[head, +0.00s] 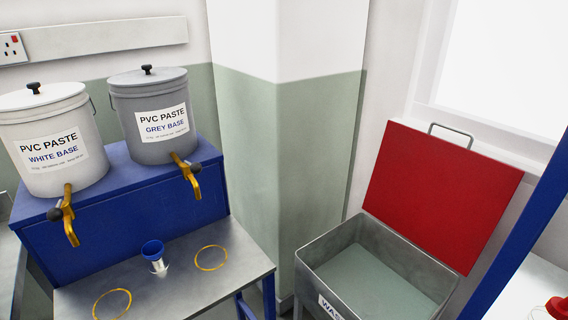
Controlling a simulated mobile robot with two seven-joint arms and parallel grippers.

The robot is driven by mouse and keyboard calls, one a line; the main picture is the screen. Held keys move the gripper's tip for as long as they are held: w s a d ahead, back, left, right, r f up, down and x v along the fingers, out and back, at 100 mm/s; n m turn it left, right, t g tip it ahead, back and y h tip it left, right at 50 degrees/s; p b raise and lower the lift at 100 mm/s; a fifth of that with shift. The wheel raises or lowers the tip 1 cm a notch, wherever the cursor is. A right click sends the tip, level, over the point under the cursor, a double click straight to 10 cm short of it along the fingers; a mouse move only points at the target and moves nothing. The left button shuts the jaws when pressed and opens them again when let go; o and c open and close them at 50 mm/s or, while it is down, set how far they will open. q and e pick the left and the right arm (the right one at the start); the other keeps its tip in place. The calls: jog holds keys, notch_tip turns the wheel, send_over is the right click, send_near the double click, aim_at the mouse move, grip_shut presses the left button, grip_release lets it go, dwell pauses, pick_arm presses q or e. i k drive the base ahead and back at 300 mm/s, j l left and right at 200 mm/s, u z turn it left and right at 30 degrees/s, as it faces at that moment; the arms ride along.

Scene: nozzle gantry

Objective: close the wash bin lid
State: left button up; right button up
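The wash bin (327,267) is a grey metal box at the lower right, with a partly cut-off label on its front. Its red lid (440,190) stands open, tilted up and back from the bin's rear edge against the wall side. A grey wire handle (451,129) sits on the lid's upper edge. The bin's inside shows a flat grey-green surface. Neither of my grippers is in the head view.
White (50,140) and grey (155,115) paste buckets with yellow taps sit on a blue stand (130,210). A blue post (520,235) rises right of the lid. A wall corner stands behind.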

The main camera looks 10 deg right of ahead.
aim_at(448, 199)
jog(key=z, duration=1.45)
